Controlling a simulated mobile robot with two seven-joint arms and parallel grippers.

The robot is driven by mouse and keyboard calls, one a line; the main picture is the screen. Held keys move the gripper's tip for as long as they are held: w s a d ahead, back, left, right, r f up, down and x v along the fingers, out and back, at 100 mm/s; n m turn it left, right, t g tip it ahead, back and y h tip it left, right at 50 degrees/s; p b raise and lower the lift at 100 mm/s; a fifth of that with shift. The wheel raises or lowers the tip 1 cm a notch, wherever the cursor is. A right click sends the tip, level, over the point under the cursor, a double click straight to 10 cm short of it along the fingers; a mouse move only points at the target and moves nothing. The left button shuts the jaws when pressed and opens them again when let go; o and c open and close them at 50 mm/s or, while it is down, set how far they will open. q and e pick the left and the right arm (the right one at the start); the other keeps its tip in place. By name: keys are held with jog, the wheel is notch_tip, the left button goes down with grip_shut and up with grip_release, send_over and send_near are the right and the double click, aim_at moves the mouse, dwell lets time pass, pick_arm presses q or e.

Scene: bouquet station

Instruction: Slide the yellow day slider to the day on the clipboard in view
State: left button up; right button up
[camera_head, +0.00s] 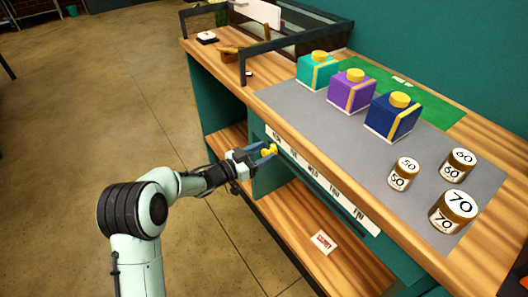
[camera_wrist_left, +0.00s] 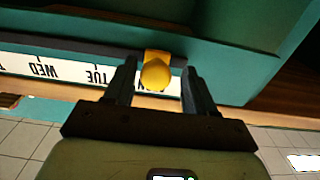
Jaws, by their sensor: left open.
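The yellow day slider (camera_head: 269,150) is at the MON end of the white day strip (camera_head: 335,191) along the bench's front edge. In the left wrist view its round knob (camera_wrist_left: 155,74) sits between my open fingers, with a visible gap on each side; it partly covers the MON label. My left gripper (camera_head: 263,155) is open around the knob, not closed on it. TUE and WED show upside down on the strip in the left wrist view (camera_wrist_left: 68,74). I cannot make out a clipboard with a readable day. My right gripper is not in view.
Teal, purple (camera_head: 351,93) and navy (camera_head: 392,118) boxes with yellow tops stand on the grey mat (camera_head: 290,103). Several numbered jars (camera_head: 453,212) stand at the right. A small card (camera_head: 323,241) lies on the lower shelf. The space in front of the strip is clear.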

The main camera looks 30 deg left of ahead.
pick_arm(q)
jog(key=p+v, duration=0.1)
jog(key=v, duration=1.1)
jog(key=shift+s+a, duration=0.2)
jog(key=shift+s, duration=0.1)
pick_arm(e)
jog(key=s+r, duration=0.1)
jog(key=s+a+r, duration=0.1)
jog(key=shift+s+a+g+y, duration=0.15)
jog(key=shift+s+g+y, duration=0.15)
